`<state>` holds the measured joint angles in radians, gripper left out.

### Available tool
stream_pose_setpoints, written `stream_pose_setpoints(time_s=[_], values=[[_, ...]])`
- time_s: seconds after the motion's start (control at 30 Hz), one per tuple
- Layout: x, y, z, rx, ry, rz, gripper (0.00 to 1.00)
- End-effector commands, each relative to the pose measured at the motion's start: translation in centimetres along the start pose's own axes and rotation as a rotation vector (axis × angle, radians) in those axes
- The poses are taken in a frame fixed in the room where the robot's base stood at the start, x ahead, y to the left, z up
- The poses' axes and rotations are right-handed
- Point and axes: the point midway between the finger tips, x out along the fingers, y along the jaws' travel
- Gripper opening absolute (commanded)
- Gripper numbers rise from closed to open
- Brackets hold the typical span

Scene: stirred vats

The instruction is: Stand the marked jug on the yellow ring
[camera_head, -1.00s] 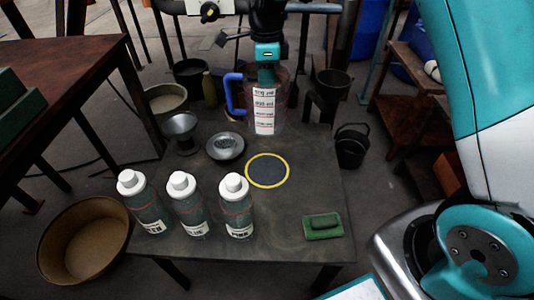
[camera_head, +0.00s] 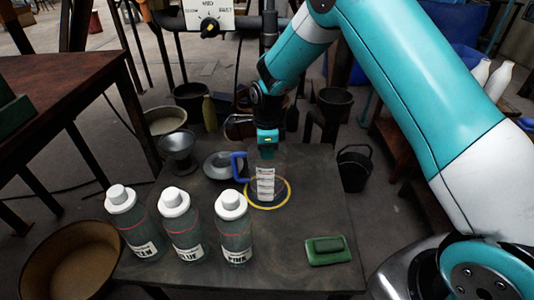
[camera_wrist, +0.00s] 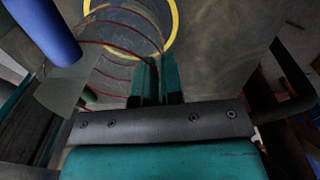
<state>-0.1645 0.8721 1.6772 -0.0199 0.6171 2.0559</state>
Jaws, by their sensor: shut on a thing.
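The marked jug (camera_head: 265,183) is clear, with a white printed label and a blue handle on its left. It looks upright in the head view, over the yellow ring (camera_head: 289,190) with its dark centre on the table. I cannot tell whether its base touches the table. My gripper (camera_head: 267,152) is above it, shut on its upper wall. In the wrist view, the fingers (camera_wrist: 156,80) pinch the jug's wall, with the blue handle (camera_wrist: 45,30) at upper left. The yellow ring (camera_wrist: 176,20) shows there partly through the clear jug with red lines.
Several things share the table (camera_head: 290,232): white-capped bottles including one at the ring's front left (camera_head: 232,228), a grey dish (camera_head: 215,163) close left of the handle, a metal funnel-like vessel (camera_head: 177,148) and a green block (camera_head: 327,250). The table right of the ring is clear.

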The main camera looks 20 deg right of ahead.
Motion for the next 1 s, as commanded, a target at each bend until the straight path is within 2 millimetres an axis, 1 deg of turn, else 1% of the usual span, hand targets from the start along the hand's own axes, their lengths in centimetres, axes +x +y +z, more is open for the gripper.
stream_pose_setpoints(time_s=[0.23, 0.33, 0.37, 0.4, 0.43, 0.47, 0.77, 0.87, 0.97, 1.0], values=[[0.0, 0.0, 0.0, 0.0, -0.001, -0.001, 0.0], [0.3, 0.0, 0.0, 0.0, 0.0, 0.0, 0.0], [0.3, 0.0, 0.0, 0.0, 0.0, -0.001, 0.14], [0.3, 0.0, 0.0, 0.0, 0.0, -0.001, 0.24], [0.3, 0.0, 0.0, 0.0, 0.0, -0.001, 0.3], [0.3, 0.0, 0.0, 0.0, 0.0, -0.001, 0.33], [0.0, 0.0, 0.0, 0.0, -0.001, -0.002, 0.33], [-1.3, -0.1, 0.1, 0.0, -0.002, -0.004, 0.33], [-3.2, -0.1, 0.0, 0.0, -0.002, -0.004, 0.33], [-4.2, -0.1, 0.1, 0.0, -0.003, -0.005, 0.33]])
